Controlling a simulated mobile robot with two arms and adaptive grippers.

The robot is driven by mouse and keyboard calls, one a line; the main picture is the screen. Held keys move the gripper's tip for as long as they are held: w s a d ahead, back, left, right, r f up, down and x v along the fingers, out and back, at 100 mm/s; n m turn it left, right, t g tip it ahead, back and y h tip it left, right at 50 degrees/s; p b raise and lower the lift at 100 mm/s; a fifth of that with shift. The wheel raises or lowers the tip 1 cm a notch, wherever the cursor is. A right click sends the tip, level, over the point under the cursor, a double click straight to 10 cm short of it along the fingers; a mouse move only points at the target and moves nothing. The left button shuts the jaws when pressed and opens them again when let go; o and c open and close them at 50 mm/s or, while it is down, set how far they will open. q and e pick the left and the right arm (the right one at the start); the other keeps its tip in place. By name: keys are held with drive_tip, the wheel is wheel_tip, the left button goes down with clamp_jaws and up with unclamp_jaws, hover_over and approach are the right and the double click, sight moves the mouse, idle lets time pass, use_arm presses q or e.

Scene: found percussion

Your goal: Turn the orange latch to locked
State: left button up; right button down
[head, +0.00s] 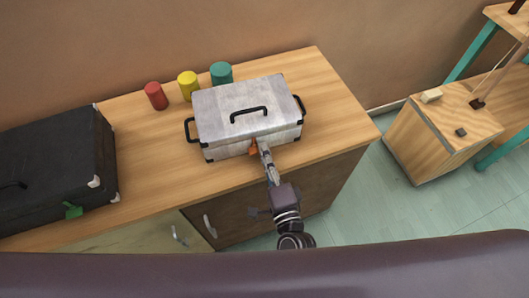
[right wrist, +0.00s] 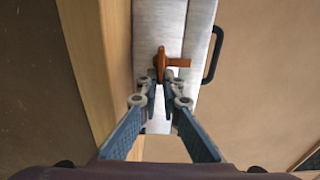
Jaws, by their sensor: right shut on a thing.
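The orange latch (head: 253,148) is on the front face of a silver metal case (head: 232,105), mostly hidden behind my gripper in the head view. In the right wrist view the latch (right wrist: 178,62) shows an upright part and an arm pointing right. My right gripper (head: 264,149) reaches the case from the front. In the right wrist view its fingertips (right wrist: 162,76) are close together on the lower end of the latch's upright part. My left gripper is not in view.
The case stands on a wooden cabinet top (head: 330,120). Red (head: 156,96), yellow (head: 188,87) and teal (head: 221,73) cylinders stand behind it. A black case (head: 55,165) with a green tag (head: 73,210) lies at the left. The top right of the case is clear.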

drive_tip(key=shift+f, duration=0.1)
idle(0.5)
drive_tip(key=c, duration=2.1)
unclamp_jaws()
drive_tip(key=v, duration=1.2)
drive_tip(key=shift+s, duration=0.1)
drive_tip(key=s+d+f+n+g, duration=0.2)
drive_tip(key=f+n+g, duration=0.15)
drive_tip(key=f, duration=0.65)
drive_tip(key=s+d+f+n+g+h, duration=0.1)
drive_tip(key=s+d+f+n+g, duration=0.2)
drive_tip(key=f, duration=0.8)
drive_tip(key=s+d+f+n+g, duration=0.2)
drive_tip(key=f+n, duration=0.3)
drive_tip(key=f, duration=0.5)
drive_tip(key=s+d+f+n+g+h, duration=0.1)
drive_tip(key=s+d+f+n+g, duration=0.1)
drive_tip(key=s+d+f, duration=0.2)
drive_tip(key=s+d+f+n+g+h, duration=0.1)
drive_tip(key=s+d+f+n+g, duration=0.1)
drive_tip(key=s+f, duration=0.3)
drive_tip(key=s+d+f+n+g+h, duration=0.1)
drive_tip(key=s+d+f+g, duration=0.3)
drive_tip(key=s, duration=0.7)
drive_tip(key=shift+s+d+f+n+p, duration=0.1)
drive_tip(key=shift+d+f+n+p, duration=0.2)
drive_tip(key=shift+d+f+n, duration=0.4)
